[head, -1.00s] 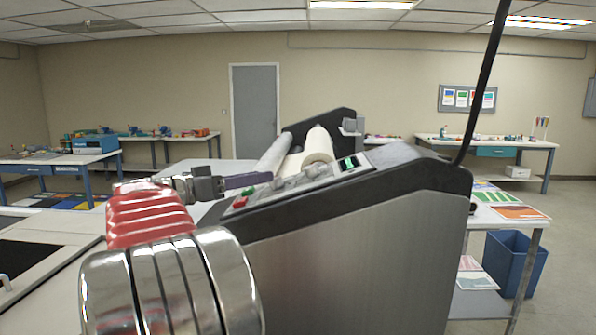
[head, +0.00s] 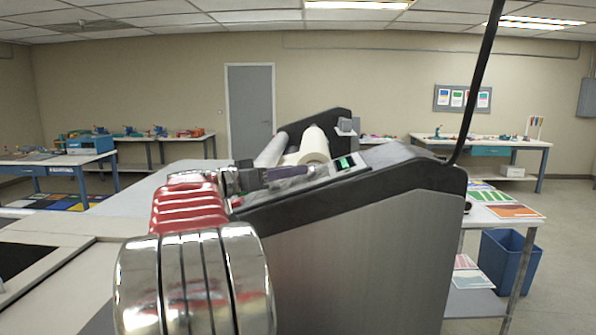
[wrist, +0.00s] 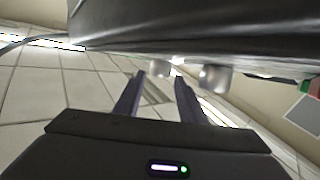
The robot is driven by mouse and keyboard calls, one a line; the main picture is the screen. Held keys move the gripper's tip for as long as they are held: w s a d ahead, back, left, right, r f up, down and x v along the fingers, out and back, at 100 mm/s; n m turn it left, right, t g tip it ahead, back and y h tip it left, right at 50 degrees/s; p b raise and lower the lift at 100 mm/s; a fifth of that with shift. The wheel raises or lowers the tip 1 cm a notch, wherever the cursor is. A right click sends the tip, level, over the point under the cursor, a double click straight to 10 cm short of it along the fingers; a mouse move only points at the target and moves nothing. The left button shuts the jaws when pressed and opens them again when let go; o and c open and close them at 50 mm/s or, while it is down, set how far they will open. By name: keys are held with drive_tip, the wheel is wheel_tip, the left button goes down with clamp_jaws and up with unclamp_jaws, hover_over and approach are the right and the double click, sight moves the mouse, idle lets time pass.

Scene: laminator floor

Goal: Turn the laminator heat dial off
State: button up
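The laminator (head: 360,245) fills the middle and right of the head view, with a sloped control panel on top. Neither is labelled legibly, so I cannot tell which is the heat dial. My gripper (wrist: 160,80) is open and empty; whether it touches a knob is unclear. In the head view my gripper (head: 278,174) lies over the panel and hides most of the knobs.
A small green-lit display (head: 345,163) is at the panel's upper end. A green button (wrist: 306,86) and a red button (wrist: 315,88) show in the wrist view. Film rolls (head: 313,147) lie behind the panel. A black cable (head: 480,80) rises at the right.

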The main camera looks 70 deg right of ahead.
drive_tip(key=shift+x, duration=1.4)
drive_tip(key=c, duration=0.8)
drive_tip(key=shift+o, duration=0.2)
drive_tip(key=shift+a, duration=0.15)
